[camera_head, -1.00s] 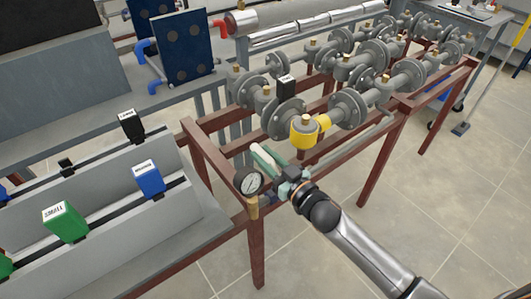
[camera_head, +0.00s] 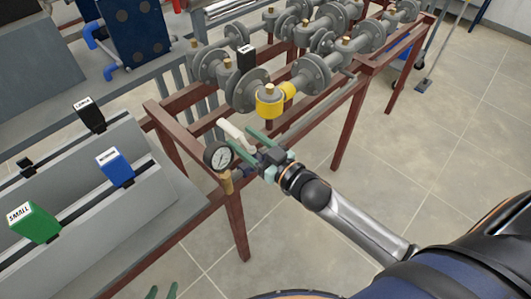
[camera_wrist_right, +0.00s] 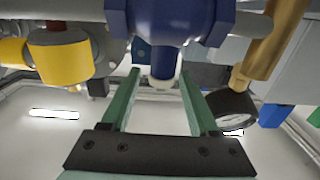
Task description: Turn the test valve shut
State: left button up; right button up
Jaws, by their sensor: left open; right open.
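The test valve's pale lever (camera_head: 230,130) sticks out beside a round pressure gauge (camera_head: 217,155) near the frame's corner. My right gripper (camera_head: 239,133) is open, its two green fingers reaching in around the lever from the right. In the right wrist view the blue valve body (camera_wrist_right: 170,20) is at the top, and the lever's pale end (camera_wrist_right: 165,83) lies between the spread fingers, apart from both. The gripper hides much of the valve in the head view. My left gripper (camera_head: 161,292) shows only its green fingertips at the bottom edge, open and empty.
A yellow fitting (camera_head: 269,101) and flanged grey pipes (camera_head: 312,75) stand just behind the valve on a red-brown frame (camera_head: 237,220). A rack with green (camera_head: 35,222), blue (camera_head: 115,166) and black blocks is at left.

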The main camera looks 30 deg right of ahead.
jog(key=v, duration=0.7)
jog(key=shift+s+d, duration=0.15)
jog(key=shift+s, duration=0.25)
pick_arm(q)
jog(key=shift+a, duration=0.1)
notch_tip(320, 180, up, 8)
jog(key=s+a+p, duration=0.1)
jog(key=a+p, duration=0.1)
jog(key=p, duration=0.7)
jog(key=shift+s+a+f+y+p, duration=0.2)
jog(key=shift+y+p, duration=0.1)
jog(key=shift+p, duration=0.05)
pick_arm(e)
jog(key=s+a+f+m+g+h, duration=0.2)
jog(key=s+f+g+h, duration=0.2)
jog(key=s+f+g, duration=0.3)
jog(key=s+f, duration=0.4)
jog(key=s, duration=0.2)
jog(key=shift+f+g, duration=0.2)
jog(key=shift+g, duration=0.2)
pick_arm(q)
jog(key=shift+d, duration=0.1)
pick_arm(e)
jog(key=shift+s+a, duration=0.1)
jog(key=shift+a, duration=0.05)
pick_arm(q)
jog(key=shift+w, duration=0.1)
